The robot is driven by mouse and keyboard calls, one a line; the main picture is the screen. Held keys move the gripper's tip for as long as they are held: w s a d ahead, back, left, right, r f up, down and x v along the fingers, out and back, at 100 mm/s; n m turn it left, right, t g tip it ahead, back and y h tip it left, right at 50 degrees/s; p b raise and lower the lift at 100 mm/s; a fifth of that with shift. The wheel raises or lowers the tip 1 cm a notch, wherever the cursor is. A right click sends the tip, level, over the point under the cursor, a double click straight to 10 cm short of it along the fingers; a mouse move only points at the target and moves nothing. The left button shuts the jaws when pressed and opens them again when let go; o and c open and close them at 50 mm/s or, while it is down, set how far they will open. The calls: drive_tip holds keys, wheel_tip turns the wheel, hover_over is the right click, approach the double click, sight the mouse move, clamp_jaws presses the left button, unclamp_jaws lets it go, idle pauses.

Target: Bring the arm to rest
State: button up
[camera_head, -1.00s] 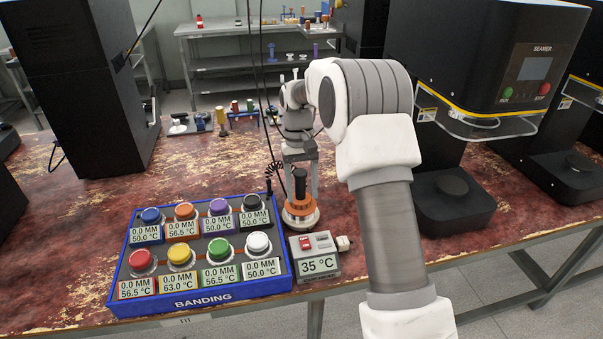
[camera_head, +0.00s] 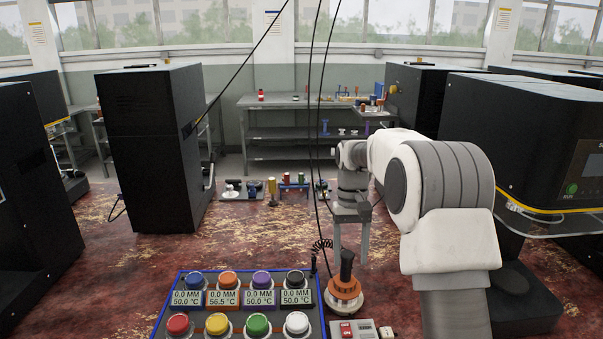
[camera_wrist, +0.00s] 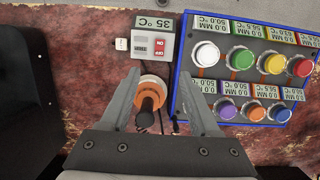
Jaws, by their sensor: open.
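My arm reaches forward over the table from the right side of the head view, and its gripper (camera_head: 350,238) points down. In the wrist view my gripper (camera_wrist: 160,88) is open, with its two grey fingers wide apart and nothing between the tips. Below it a tool with a black handle and orange collar (camera_head: 346,288) stands upright on a pale round base. It shows between the fingers in the wrist view (camera_wrist: 152,95), and I cannot tell how far below them it is.
A blue-rimmed tray (camera_head: 240,270) of colored knobs with readouts sits left of the tool. A small control box (camera_head: 353,329) showing 35 °C in the wrist view (camera_wrist: 153,28) is beside it. Black machines stand left (camera_head: 155,145) and right (camera_head: 530,140). Cables hang near my gripper.

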drive_tip(key=s+r+t+p, duration=0.2)
drive_tip(key=s+r+t, duration=0.2)
drive_tip(key=s+r, duration=1)
drive_tip(key=s+r+t+p, duration=0.1)
drive_tip(key=s+t, duration=0.3)
drive_tip(key=s, duration=1.2)
drive_tip(key=shift+r+p, duration=0.35)
drive_tip(key=shift+p, duration=0.45)
